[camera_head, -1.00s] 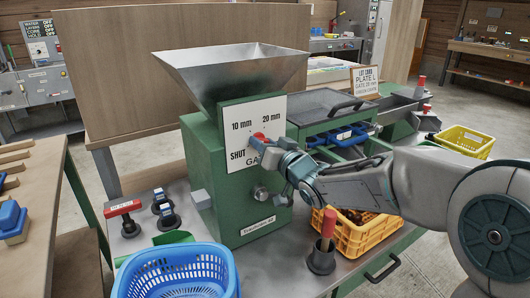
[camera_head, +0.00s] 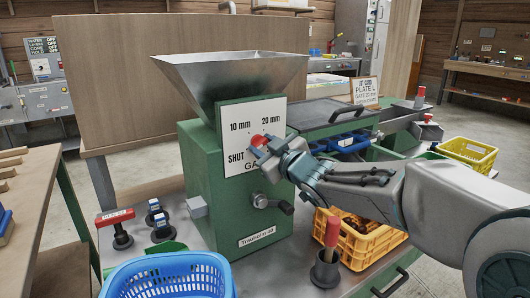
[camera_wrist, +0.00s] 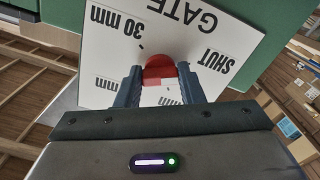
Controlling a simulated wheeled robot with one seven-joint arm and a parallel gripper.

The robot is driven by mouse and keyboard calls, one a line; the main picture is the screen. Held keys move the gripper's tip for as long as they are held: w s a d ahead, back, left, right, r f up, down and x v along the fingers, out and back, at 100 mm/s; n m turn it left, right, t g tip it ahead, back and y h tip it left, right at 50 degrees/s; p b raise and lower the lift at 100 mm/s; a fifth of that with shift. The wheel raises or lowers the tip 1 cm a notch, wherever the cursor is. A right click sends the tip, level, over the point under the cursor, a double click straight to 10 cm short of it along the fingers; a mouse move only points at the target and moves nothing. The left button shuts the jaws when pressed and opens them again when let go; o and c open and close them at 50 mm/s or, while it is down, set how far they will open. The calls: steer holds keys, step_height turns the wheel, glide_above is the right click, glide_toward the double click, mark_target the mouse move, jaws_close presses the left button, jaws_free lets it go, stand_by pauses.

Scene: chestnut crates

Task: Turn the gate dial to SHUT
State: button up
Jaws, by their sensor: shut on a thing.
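The gate dial is a red knob (camera_head: 258,145) on a white plate (camera_head: 233,116) marked 10 mm, 20 mm, SHUT and GATE, on the front of a green machine (camera_head: 205,185). My gripper (camera_head: 268,148) reaches in from the right and is shut on the dial. In the wrist view the red knob (camera_wrist: 159,68) sits between the two fingers (camera_wrist: 160,85); SHUT shows at its right, 30 mm at its left. Fingers hide part of the knob and some lettering, so I cannot tell which mark it points at.
A steel hopper (camera_head: 232,75) tops the machine. A dark knob with a handle (camera_head: 275,203) is below the plate. A red-handled tool in a holder (camera_head: 328,250), an orange crate (camera_head: 365,238) and a blue basket (camera_head: 170,275) stand around the machine. My arm passes above the crate.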

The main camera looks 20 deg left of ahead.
steer(key=shift+f+n, duration=0.15)
steer(key=shift+n, duration=0.35)
steer(key=o, duration=1)
steer(key=p+v, duration=0.3)
steer(key=v, duration=1.1)
steer(key=shift+s+a, duration=0.1)
